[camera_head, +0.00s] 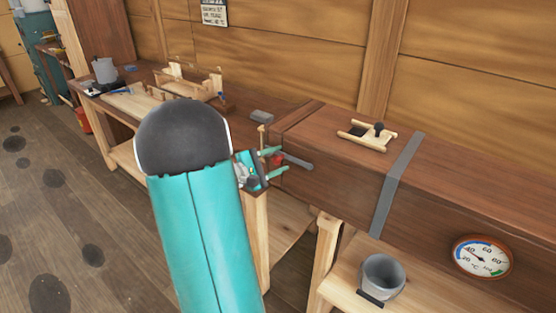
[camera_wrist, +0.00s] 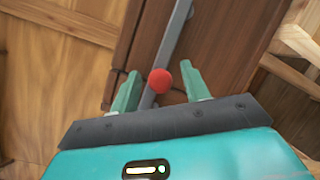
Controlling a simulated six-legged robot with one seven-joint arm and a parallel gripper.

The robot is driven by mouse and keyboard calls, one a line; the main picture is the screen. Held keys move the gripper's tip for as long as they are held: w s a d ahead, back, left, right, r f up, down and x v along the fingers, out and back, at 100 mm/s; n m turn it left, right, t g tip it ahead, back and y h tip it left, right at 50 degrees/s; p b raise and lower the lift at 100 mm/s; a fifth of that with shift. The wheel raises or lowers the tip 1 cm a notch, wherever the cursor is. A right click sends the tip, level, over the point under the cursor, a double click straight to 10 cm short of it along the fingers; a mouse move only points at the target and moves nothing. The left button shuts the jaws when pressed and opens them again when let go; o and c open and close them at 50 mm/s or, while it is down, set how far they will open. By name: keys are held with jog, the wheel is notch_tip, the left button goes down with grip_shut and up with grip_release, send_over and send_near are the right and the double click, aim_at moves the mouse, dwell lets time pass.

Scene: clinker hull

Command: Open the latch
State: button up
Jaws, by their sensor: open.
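The latch shows as a grey metal bar (camera_head: 298,161) at the end of the long wooden box (camera_head: 340,165), with a round red knob (camera_head: 277,158). In the wrist view the red knob (camera_wrist: 159,80) lies between my two green fingers, and the grey bar (camera_wrist: 177,27) runs behind it across the dark wood. My gripper (camera_head: 281,162) is open around the knob, and a gap shows on each side in the wrist view (camera_wrist: 160,74). I cannot tell how deep the knob sits between the fingers. My arm hides part of the bench behind it.
A wooden plane-like tool (camera_head: 367,135) lies on the box, near a grey strap (camera_head: 397,185). A round gauge (camera_head: 481,256) is on the box front. A grey bucket (camera_head: 383,275) stands below. A workbench (camera_head: 140,85) with tools extends left. Open floor lies at left.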

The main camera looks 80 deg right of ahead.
jog(key=shift+s+d, duration=0.3)
grip_shut()
